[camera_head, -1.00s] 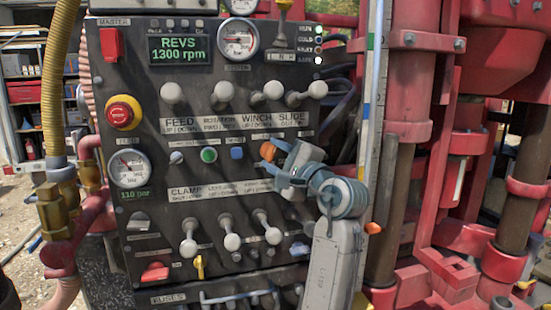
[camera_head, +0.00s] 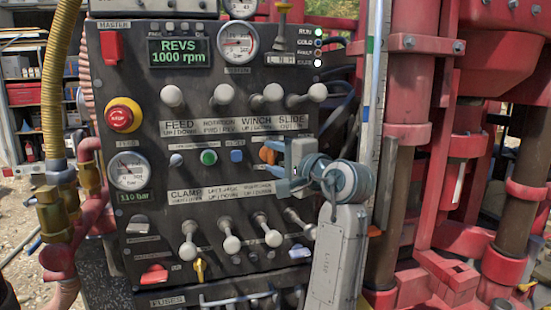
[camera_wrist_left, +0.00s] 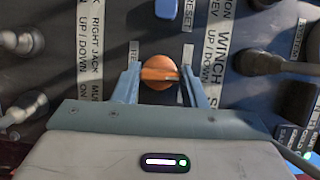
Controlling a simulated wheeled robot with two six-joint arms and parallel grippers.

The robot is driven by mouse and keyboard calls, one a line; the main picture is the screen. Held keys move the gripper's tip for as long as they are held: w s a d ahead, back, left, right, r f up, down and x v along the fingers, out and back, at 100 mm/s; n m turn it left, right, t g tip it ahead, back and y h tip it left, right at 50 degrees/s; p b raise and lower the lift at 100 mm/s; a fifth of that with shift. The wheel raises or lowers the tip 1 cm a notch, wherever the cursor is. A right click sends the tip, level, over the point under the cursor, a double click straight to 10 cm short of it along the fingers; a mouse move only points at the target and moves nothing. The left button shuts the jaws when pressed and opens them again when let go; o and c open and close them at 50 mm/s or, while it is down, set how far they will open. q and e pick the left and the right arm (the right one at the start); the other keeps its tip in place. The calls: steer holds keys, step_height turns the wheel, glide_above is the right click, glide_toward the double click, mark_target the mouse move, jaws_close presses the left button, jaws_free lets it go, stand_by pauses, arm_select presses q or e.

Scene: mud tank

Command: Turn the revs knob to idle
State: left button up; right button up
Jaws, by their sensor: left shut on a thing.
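The orange revs knob (camera_head: 266,155) sits on the dark control panel (camera_head: 225,275), right of a blue button. My left gripper (camera_head: 274,165) has its blue fingers on either side of the knob and is shut on it. In the left wrist view the knob (camera_wrist_left: 158,66) shows between the two fingertips (camera_wrist_left: 160,80), its orange grip bar lying nearly across from finger to finger. The display (camera_head: 181,52) reads REVS 1000 rpm. The knob's own label and marks are hidden by the gripper. My right gripper is not in view.
Several levers with pale round ends stand above and below the knob, such as the winch lever (camera_head: 272,92). A red emergency stop (camera_head: 123,115) and a pressure gauge (camera_head: 128,170) are at left. Red rig columns (camera_head: 405,80) rise close on the right.

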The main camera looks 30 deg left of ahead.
arm_select(q)
steer(key=shift+r, duration=0.2)
steer(key=o, duration=1)
steer(key=shift+w+a+f, duration=0.1)
steer(key=shift+w+f, duration=0.05)
